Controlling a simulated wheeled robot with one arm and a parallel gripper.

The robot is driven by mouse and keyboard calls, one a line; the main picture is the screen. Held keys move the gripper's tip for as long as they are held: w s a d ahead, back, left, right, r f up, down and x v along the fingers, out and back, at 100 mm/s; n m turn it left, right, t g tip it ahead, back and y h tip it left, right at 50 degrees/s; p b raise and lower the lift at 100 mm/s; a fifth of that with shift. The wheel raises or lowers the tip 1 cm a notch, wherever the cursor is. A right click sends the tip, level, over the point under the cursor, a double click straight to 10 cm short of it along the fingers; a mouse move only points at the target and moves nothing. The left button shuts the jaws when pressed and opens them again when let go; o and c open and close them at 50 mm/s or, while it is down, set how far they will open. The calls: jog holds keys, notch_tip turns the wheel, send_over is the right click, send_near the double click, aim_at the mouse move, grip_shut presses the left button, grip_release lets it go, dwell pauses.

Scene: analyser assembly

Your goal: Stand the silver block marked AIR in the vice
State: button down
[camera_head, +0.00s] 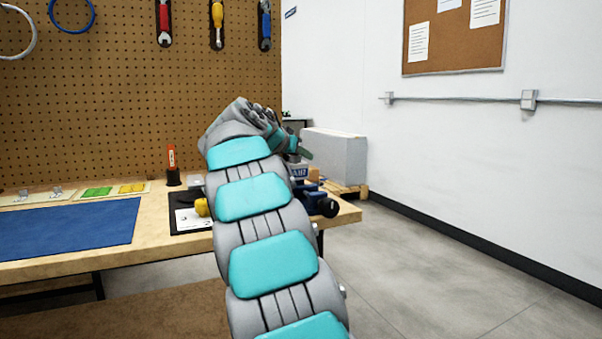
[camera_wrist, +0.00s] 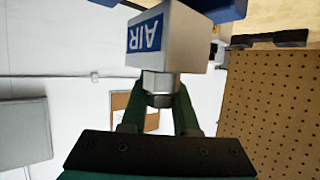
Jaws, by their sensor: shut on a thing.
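The silver block (camera_wrist: 185,42) with a blue AIR label fills the top middle of the wrist view. A metal hex fitting (camera_wrist: 158,84) sticks out of its near end. My gripper (camera_wrist: 157,97) is shut on this fitting, one dark green finger on each side. In the head view the AIR label (camera_head: 299,171) shows just below my gripper (camera_head: 301,152). The blue vice (camera_head: 316,196) is at the bench's right end, partly hidden by my arm. Blue vice parts (camera_wrist: 218,9) lie by the block's far end. I cannot tell whether the block is seated between the jaws.
A dark tray (camera_head: 182,222) with a yellow item (camera_head: 202,207) lies left of my arm. A blue mat (camera_head: 70,229) covers the bench further left. A large grey box (camera_head: 335,157) stands behind the vice, and a pegboard (camera_head: 120,110) rises behind the bench.

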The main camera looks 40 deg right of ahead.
aim_at(301, 167)
jog(key=shift+f+b, duration=0.3)
jog(key=shift+f, duration=1.6)
jog(key=shift+f, duration=0.15)
jog(key=c, duration=0.7)
grip_release()
jog(key=shift+o, duration=0.2)
jog(key=shift+r, duration=0.25)
jog(key=v, duration=1.2)
jog(key=shift+s, duration=0.1)
